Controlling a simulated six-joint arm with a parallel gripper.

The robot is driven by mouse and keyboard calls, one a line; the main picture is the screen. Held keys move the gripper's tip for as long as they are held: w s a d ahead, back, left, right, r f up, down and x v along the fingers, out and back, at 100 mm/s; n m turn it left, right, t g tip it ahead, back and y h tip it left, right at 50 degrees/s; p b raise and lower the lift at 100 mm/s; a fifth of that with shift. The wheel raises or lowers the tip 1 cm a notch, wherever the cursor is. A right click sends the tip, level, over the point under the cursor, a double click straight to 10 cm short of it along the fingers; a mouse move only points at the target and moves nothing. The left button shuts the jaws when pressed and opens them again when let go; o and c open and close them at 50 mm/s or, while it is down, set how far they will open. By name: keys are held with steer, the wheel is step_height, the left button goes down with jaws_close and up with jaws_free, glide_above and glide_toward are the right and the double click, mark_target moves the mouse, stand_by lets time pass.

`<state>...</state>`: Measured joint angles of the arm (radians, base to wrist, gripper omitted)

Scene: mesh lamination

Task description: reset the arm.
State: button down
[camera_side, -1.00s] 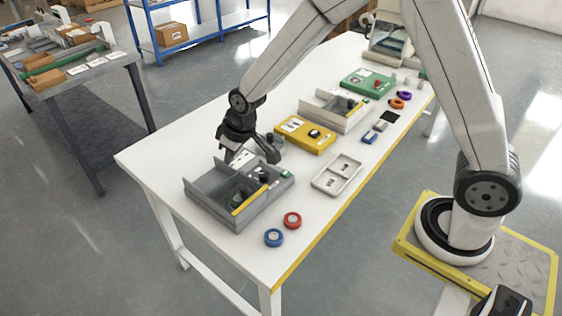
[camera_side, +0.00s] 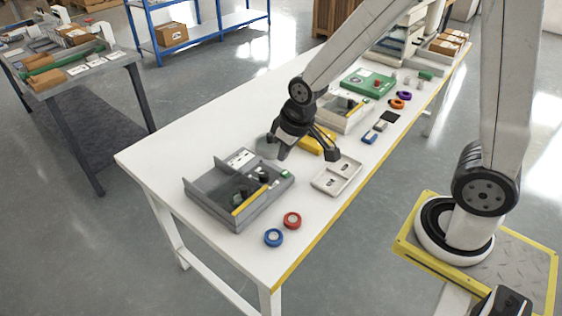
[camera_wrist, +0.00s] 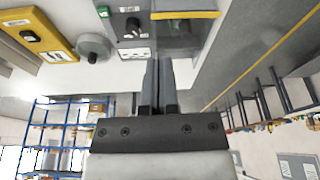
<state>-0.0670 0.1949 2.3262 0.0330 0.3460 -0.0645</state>
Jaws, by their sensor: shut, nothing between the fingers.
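My gripper (camera_side: 306,148) is above the white table (camera_side: 190,150) in the side view, between the grey tray station and the yellow box. In the wrist view my gripper (camera_wrist: 160,64) has its fingers together with nothing between them. The grey tray station (camera_side: 238,188), with a dark knob and a yellow-edged part, stands at the near left of the table, apart from the gripper. Its grey panel with a knob and labels also shows at the top of the wrist view (camera_wrist: 135,42). The yellow box (camera_side: 312,146) is partly hidden behind the gripper.
A beige tray (camera_side: 337,175) lies right of the gripper. Red (camera_side: 292,220) and blue (camera_side: 274,237) rings lie near the front. A round grey object (camera_side: 266,147) stands left of the gripper. A second grey station and a green box (camera_side: 368,82) stand farther back. The table's left side is clear.

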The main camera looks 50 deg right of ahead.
steer(key=s+d+m, duration=0.1)
steer(key=s+d, duration=0.1)
steer(key=s, duration=0.5)
steer(key=shift+s+d+g, duration=0.3)
steer(key=shift+s, duration=0.1)
stand_by(0.4)
